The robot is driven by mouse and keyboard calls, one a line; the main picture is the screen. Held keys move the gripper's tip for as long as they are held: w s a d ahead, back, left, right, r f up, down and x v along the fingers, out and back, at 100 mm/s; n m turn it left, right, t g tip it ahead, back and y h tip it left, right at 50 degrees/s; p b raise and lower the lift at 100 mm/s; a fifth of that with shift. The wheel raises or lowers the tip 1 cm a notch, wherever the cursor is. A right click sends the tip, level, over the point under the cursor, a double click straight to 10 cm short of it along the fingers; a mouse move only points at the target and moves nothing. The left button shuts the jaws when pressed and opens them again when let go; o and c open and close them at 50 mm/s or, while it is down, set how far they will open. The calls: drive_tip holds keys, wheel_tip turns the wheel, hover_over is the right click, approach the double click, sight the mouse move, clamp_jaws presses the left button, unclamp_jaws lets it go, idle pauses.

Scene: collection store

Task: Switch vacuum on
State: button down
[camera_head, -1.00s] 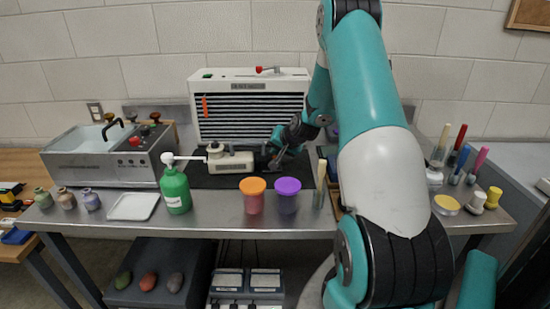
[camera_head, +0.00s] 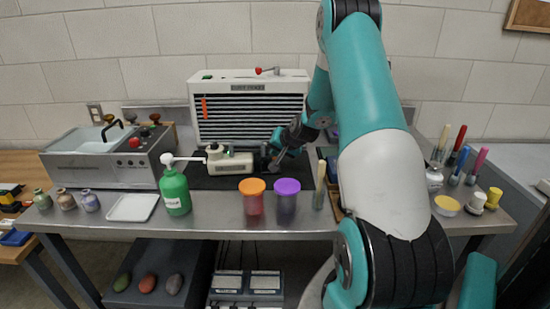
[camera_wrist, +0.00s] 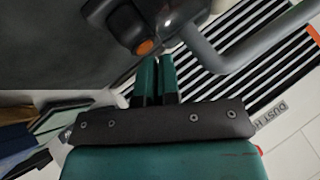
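A cream machine with a rounded top knob (camera_head: 230,163), which looks like the vacuum, lies on the dark mat in front of the slatted dust hood (camera_head: 249,107). My gripper (camera_head: 268,164) is at its right end in the head view; the fingertips are too small there to make out. In the wrist view my gripper (camera_wrist: 158,62) has its two teal fingers side by side, shut with nothing seen between them. Just beyond the tips is a dark housing with a round orange button (camera_wrist: 145,47). I cannot tell whether the tips touch it.
A grey tube (camera_wrist: 225,60) crosses near the fingertips. A metal basin unit (camera_head: 105,157) is at left. Brushes stand at right.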

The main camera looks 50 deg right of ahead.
drive_tip(key=shift+a+r, duration=0.1)
drive_tip(key=shift+a, duration=0.15)
drive_tip(key=shift+d+r+p, duration=0.1)
drive_tip(key=shift+r+p, duration=0.1)
drive_tip(key=shift+p, duration=0.1)
drive_tip(key=shift+r+p, duration=1.95)
drive_tip(key=shift+r, duration=1)
